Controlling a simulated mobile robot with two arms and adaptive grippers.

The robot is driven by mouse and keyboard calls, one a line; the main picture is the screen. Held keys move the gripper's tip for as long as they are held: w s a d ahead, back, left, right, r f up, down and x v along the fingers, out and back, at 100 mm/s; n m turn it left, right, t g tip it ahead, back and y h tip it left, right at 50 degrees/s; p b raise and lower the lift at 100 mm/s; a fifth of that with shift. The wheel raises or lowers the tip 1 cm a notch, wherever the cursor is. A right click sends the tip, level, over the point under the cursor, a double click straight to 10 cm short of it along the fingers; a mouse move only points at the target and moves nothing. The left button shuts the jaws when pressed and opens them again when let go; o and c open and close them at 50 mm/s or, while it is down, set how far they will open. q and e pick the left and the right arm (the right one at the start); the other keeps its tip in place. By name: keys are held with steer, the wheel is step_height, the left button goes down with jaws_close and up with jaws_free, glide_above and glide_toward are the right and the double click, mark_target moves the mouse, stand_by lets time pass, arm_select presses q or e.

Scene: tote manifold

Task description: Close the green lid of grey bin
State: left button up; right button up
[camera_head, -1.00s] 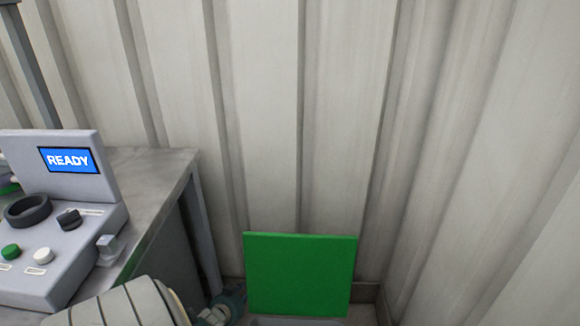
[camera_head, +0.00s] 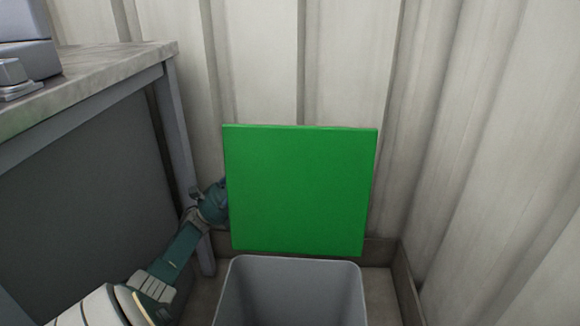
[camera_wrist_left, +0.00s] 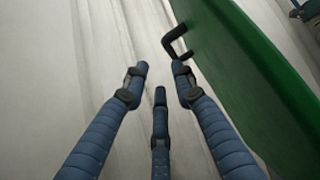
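The green lid (camera_head: 298,190) stands upright and open at the back of the grey bin (camera_head: 292,264), near the corrugated wall. The bin's mouth faces up, and only its upper part shows. My left arm reaches in from the left, and its gripper (camera_head: 220,196) is at the lid's left edge, partly hidden behind it. In the left wrist view my left gripper (camera_wrist_left: 158,82) has its three fingers spread with nothing between them. The green lid (camera_wrist_left: 255,85) is at right there, with a dark bracket-shaped handle (camera_wrist_left: 177,42) close to the right fingertip. My right gripper is out of view.
A grey-topped table (camera_head: 90,78) with a device (camera_head: 25,45) on it stands at left, its leg close to my left arm. The corrugated wall (camera_head: 300,60) is behind the lid and also at right. A low ledge (camera_head: 408,285) runs beside the bin.

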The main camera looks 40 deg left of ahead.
mark_target(288, 143)
arm_select(q)
steer(key=w+d+r+m, duration=0.1)
steer(key=d+r, duration=0.1)
steer(key=w+d+r+h, duration=0.1)
steer(key=d+r, duration=0.1)
steer(key=r, duration=0.1)
steer(key=w+d+r+m+g, duration=0.1)
steer(key=w+d+r, duration=0.1)
steer(key=r, duration=0.1)
steer(key=shift+d+m, duration=0.15)
steer(key=shift+m, duration=0.15)
jaws_close()
